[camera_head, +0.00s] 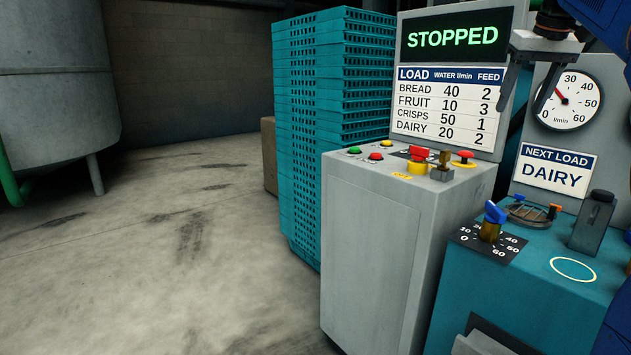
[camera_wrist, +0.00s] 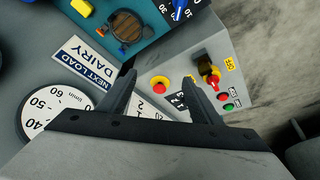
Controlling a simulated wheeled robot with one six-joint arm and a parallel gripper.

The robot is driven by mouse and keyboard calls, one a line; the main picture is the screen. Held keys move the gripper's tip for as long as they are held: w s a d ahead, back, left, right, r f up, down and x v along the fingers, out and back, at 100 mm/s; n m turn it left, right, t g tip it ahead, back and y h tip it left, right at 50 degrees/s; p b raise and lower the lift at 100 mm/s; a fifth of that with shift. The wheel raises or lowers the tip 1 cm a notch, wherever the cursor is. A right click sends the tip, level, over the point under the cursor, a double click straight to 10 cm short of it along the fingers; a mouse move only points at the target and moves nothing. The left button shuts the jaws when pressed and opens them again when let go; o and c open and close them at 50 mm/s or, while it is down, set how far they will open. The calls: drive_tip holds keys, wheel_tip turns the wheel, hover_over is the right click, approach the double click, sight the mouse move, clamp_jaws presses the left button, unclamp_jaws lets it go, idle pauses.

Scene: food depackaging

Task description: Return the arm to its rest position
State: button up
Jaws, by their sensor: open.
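My gripper (camera_head: 524,95) hangs at the top right of the head view, in front of the gap between the sign panel and the gauge panel. Its two dark fingers are apart with nothing between them. In the wrist view my gripper (camera_wrist: 163,70) shows both fingers spread over the control cabinet, with the red mushroom button (camera_wrist: 159,84) seen between them. That button also shows in the head view (camera_head: 464,155). The fingers appear clear of the panels, though the exact distance cannot be told. Much of my arm is out of frame.
A grey control cabinet (camera_head: 372,250) carries buttons and a screen (camera_head: 452,37) reading STOPPED. A teal bench (camera_head: 535,270) holds a blue-handled valve (camera_head: 492,220), a strainer (camera_head: 527,211) and a grey-black block (camera_head: 592,222). Teal crates (camera_head: 305,130) stand behind. Floor at left is clear.

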drive_tip(key=s+a+f, duration=1.2)
drive_tip(key=s+f, duration=0.1)
drive_tip(key=f, duration=0.2)
drive_tip(key=s+a+f, duration=0.3)
drive_tip(key=s+f, duration=0.6)
drive_tip(key=f, duration=0.4)
drive_tip(key=s+a+f+n, duration=0.1)
drive_tip(key=s+a+f, duration=0.2)
drive_tip(key=s+f, duration=0.7)
wheel_tip(320, 180, down, 4)
drive_tip(key=shift+r+y, duration=0.15)
drive_tip(key=shift+y, duration=0.15)
